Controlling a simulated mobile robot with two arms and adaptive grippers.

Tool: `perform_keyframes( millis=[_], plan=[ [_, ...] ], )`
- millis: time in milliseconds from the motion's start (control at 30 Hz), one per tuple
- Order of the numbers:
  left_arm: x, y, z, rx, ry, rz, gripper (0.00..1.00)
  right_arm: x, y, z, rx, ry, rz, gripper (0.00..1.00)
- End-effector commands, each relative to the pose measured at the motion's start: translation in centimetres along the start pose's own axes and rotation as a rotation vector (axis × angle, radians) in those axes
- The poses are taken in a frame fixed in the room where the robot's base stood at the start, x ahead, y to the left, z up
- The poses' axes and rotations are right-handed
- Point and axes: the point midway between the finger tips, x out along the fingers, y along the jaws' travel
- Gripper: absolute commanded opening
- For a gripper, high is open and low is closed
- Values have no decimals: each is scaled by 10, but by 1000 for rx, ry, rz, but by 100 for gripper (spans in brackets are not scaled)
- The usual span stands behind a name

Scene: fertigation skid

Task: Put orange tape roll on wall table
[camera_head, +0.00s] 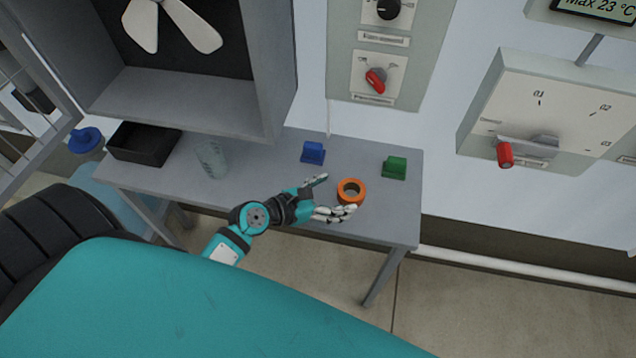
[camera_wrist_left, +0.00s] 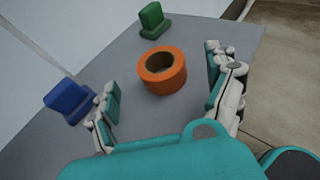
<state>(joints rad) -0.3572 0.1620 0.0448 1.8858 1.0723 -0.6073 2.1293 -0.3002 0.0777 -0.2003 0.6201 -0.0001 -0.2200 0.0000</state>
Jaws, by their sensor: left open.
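The orange tape roll (camera_head: 351,191) stands flat on the grey wall table (camera_head: 250,160), near its front right part. It also shows in the left wrist view (camera_wrist_left: 162,70). My left gripper (camera_head: 336,195) is open just left of the roll, with its fingers spread. In the left wrist view my left gripper's fingertips (camera_wrist_left: 163,76) stand on either side of the roll's line, and the roll lies ahead between them. No finger clearly touches it. My right gripper is not in view.
A blue block (camera_head: 313,152) and a green block (camera_head: 395,167) stand on the table behind the roll. A clear cup (camera_head: 211,158) and a black tray (camera_head: 144,144) are at the left. A grey fan housing (camera_head: 190,100) overhangs the table's left part.

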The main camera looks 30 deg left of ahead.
Motion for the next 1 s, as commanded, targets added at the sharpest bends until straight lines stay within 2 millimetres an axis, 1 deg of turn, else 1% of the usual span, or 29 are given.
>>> perform_keyframes(
  millis=[33,100,200,300,467,700,767,867,967,1000],
  plan=[
    [-12,0,-2,0,2,1,88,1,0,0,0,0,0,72],
    [-25,0,-1,1,1,0,88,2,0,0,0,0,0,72],
    [-39,0,-2,-1,2,0,88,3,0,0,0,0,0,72],
    [-49,0,-1,-1,1,-1,88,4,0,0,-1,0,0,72],
    [-54,0,0,-1,-1,0,88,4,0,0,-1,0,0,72],
    [-54,0,0,2,-1,-1,88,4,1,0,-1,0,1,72],
    [-54,-2,0,27,5,-7,88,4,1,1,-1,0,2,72],
    [-53,-14,-3,170,38,-40,88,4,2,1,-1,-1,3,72],
    [-55,-34,-11,450,97,-107,88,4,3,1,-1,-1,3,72],
    [-56,-42,-15,579,122,-141,88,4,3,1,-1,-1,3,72]
  ],
)
